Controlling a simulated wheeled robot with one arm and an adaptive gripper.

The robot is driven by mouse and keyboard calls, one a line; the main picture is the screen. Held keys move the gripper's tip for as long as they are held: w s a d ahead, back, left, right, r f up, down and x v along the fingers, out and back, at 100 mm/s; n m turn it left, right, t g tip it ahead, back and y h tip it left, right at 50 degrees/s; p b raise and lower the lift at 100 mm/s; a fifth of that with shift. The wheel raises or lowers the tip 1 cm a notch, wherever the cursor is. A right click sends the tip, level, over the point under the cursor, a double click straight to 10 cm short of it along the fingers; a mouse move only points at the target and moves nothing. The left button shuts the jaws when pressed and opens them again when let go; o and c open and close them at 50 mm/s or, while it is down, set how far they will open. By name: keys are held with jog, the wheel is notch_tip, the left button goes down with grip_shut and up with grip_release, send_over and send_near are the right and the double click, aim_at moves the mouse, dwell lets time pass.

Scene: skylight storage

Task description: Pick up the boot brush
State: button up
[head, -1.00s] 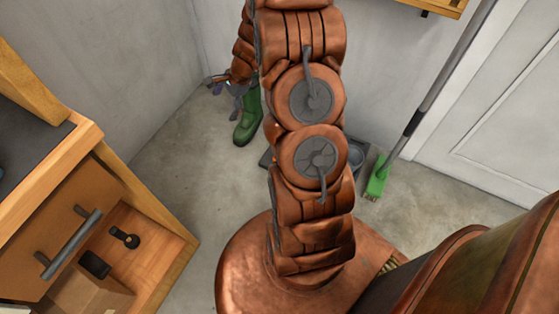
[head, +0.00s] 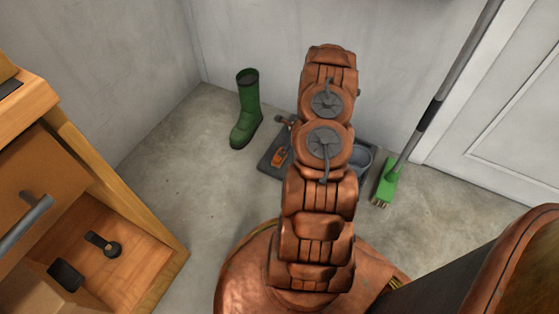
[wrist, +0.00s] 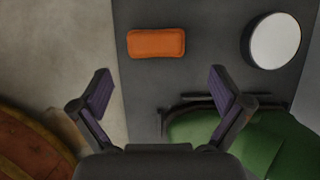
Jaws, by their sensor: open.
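An orange block with rounded corners (wrist: 156,43) lies on a dark grey tray (wrist: 150,95) in the wrist view. It seems to be the boot brush; no bristles show. In the head view it is the small orange patch (head: 278,157) on the tray (head: 268,164), left of my arm. My gripper (wrist: 160,75) is open and empty above the tray, its fingers apart and the block beyond the tips in the picture. In the head view my arm hides most of the gripper.
A white disc (wrist: 275,41) and a green thing (wrist: 245,140), perhaps a boot, are near the gripper. A green boot (head: 246,112) stands left of the tray. A green broom (head: 385,183) leans at the right. Wooden drawers (head: 120,215) stand at the left.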

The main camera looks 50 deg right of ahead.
aim_at(279, 157)
jog(key=shift+a+b+x, duration=0.15)
jog(key=shift+b+x, duration=0.7)
jog(key=shift+x, duration=1.1)
jog(key=shift+a+b+x, duration=0.2)
jog(key=shift+b+x, duration=0.65)
jog(key=shift+x, duration=1.1)
jog(key=shift+r, duration=0.1)
jog(key=c, duration=1.2)
